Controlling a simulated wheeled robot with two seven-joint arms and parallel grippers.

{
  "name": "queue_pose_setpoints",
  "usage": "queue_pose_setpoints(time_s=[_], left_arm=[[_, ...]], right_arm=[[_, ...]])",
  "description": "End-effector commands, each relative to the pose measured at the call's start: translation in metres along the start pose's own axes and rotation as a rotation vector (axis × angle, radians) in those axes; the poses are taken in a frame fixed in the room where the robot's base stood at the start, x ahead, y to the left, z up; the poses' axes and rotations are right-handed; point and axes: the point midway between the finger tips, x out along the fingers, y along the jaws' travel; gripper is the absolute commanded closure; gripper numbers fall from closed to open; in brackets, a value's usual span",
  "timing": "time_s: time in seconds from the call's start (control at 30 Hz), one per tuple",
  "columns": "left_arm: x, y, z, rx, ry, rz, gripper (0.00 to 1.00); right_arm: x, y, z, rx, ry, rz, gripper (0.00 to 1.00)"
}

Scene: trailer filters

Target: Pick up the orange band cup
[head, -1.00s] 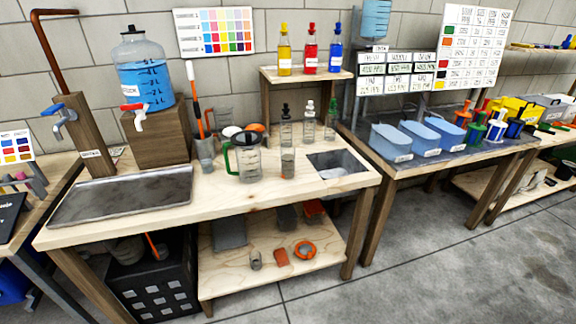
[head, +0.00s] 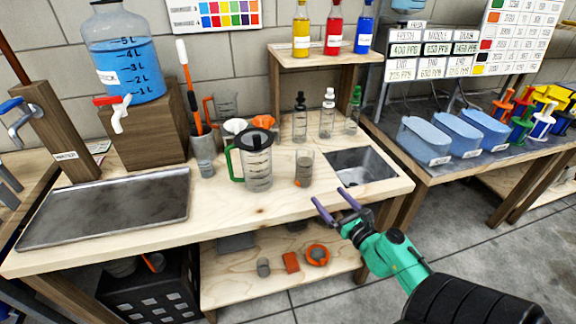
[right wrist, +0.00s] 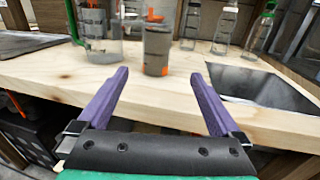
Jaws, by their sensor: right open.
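A small clear cup (head: 303,168) with greyish contents and an orange mark low on its side stands upright on the wooden bench, right of a green-handled jug (head: 254,160). In the right wrist view the cup (right wrist: 157,45) stands ahead, lined up between the fingertips. My right gripper (head: 332,200) is open, with purple fingers, in front of the bench's front edge. It is empty and apart from the cup. My left gripper is not in view.
A sink basin (head: 360,167) is right of the cup. Several bottles (head: 327,114) stand behind it, near a white and an orange funnel (head: 262,122). A metal tray (head: 105,208) lies at the left. The bench strip before the cup is clear.

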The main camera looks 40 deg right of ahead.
Motion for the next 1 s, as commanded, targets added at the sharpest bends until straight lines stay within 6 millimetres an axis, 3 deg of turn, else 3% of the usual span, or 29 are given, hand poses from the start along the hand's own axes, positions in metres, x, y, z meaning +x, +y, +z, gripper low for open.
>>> queue_pose_setpoints(time_s=[0.2,0.6,0.7,0.9,0.93,1.0], left_arm=[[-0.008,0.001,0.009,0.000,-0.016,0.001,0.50],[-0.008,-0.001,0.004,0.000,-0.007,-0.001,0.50],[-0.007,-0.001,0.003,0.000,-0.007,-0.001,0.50],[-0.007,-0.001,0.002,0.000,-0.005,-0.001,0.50],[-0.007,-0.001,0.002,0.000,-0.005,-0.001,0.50],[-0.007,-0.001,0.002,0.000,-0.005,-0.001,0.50]], right_arm=[[0.058,0.001,0.002,-0.007,-0.002,0.002,0.00],[0.123,0.008,-0.002,-0.006,0.000,0.000,0.00],[0.133,0.008,-0.003,-0.008,0.003,0.000,0.00],[0.135,0.008,-0.003,-0.008,0.004,0.001,0.00],[0.135,0.008,-0.003,-0.008,0.004,0.001,0.08],[0.135,0.008,-0.003,-0.008,0.004,0.001,0.34]])
